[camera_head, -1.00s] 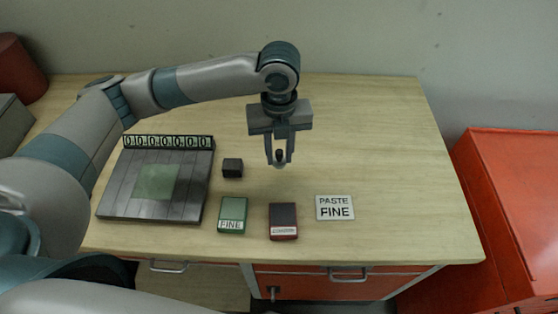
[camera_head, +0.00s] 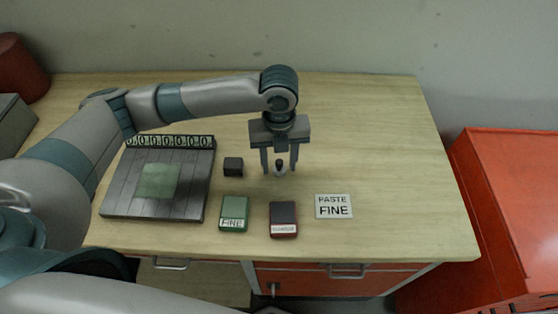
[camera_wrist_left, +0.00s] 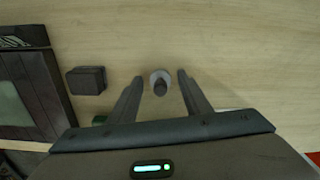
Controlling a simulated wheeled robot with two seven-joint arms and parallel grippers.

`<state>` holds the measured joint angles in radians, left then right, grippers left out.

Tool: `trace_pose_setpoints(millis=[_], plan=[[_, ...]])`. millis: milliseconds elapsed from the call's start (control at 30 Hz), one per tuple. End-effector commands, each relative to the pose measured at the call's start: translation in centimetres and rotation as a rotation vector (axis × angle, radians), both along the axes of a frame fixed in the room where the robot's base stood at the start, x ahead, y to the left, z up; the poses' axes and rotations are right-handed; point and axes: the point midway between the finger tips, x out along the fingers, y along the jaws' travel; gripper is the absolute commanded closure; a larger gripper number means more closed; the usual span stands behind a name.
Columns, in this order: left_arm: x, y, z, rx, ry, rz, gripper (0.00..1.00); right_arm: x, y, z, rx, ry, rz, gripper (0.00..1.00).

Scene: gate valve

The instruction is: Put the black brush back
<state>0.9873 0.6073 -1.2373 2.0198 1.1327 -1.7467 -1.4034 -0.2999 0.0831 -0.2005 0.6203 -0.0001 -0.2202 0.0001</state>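A small brush-like piece (camera_head: 280,167) with a dark knob and a pale round base stands upright on the table; I take it for the black brush. It also shows in the left wrist view (camera_wrist_left: 160,82), seen from above. My left gripper (camera_head: 280,172) points down over it, with its fingers apart on either side. In the left wrist view there is a gap between the piece and each finger (camera_wrist_left: 158,85). My right gripper is not in view.
A small black block (camera_head: 233,167) stands left of the gripper. A dark plate with a green square (camera_head: 195,185) lies further left. A green FINE box (camera_head: 233,213), a dark red-edged box (camera_head: 284,219) and a PASTE FINE card (camera_head: 334,206) lie in front.

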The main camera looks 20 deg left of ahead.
Motion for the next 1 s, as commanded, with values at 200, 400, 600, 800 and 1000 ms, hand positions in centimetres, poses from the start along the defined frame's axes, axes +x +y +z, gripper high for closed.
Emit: trace_pose_setpoints(millis=[200, 400, 600, 800, 1000], plan=[[0.0, 0.0, 0.1, 0.0, 0.0, 0.0, 0.56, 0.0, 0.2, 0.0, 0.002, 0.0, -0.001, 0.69], [0.1, 0.0, 1.0, 0.0, -0.001, -0.001, 0.56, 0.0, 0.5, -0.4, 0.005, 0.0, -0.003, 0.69], [0.1, -0.1, 3.5, -0.002, -0.004, -0.001, 0.56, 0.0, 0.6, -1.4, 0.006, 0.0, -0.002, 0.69], [0.1, -0.1, 7.1, -0.002, -0.004, -0.001, 0.56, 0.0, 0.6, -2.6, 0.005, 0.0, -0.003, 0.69], [0.1, 0.0, 10.3, -0.001, -0.003, -0.001, 0.56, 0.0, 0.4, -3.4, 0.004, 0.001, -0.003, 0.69]])
